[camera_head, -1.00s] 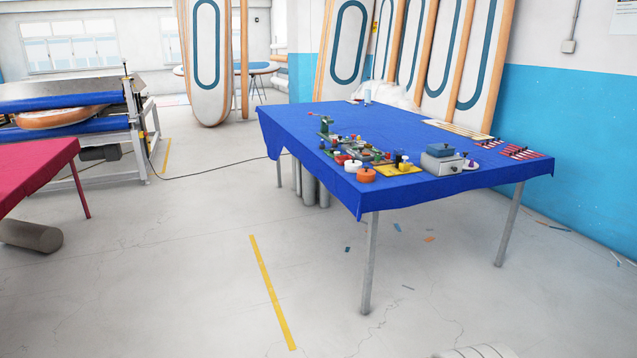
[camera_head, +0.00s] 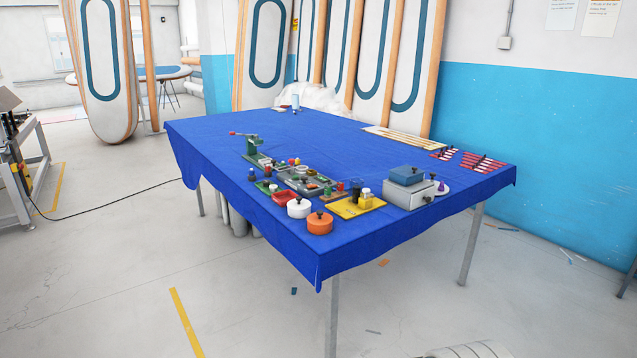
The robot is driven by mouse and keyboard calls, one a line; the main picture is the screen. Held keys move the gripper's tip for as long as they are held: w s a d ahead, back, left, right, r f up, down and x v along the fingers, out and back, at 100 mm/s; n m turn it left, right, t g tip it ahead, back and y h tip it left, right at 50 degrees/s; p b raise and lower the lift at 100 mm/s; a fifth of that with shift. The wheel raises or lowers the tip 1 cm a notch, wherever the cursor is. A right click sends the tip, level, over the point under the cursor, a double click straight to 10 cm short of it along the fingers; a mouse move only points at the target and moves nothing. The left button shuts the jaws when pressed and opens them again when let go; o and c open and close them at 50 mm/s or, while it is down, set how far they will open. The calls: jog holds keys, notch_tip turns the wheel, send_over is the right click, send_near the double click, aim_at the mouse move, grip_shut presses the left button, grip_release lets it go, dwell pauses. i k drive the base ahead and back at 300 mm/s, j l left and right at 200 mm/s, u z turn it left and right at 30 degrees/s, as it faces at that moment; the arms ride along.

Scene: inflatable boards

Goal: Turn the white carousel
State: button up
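The white carousel (camera_head: 299,208) is a small round white drum with a dark knob on top. It stands upright near the front left edge of the blue-covered table (camera_head: 370,235), just behind an orange round drum (camera_head: 320,223) of similar shape. My gripper is not in view. A whitish rounded part at the bottom edge of the picture may be mine.
A yellow board with small jars (camera_head: 345,209) and a grey box with a blue top (camera_head: 409,193) stand right of the drums. A green press (camera_head: 252,144) is behind. Open floor lies before the table; a black cable (camera_head: 120,196) runs at left.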

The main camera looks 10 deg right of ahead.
aim_at(433, 174)
jog(key=i+l+z, duration=0.1)
jog(key=i+z, duration=1)
jog(key=z, duration=0.15)
jog(key=i, duration=0.95)
jog(key=i+u, duration=0.4)
jog(key=i+l+u, duration=0.1)
jog(key=i+u, duration=0.25)
jog(key=i+l+u, duration=0.2)
jog(key=u, duration=0.2)
jog(key=i+l+u, duration=0.35)
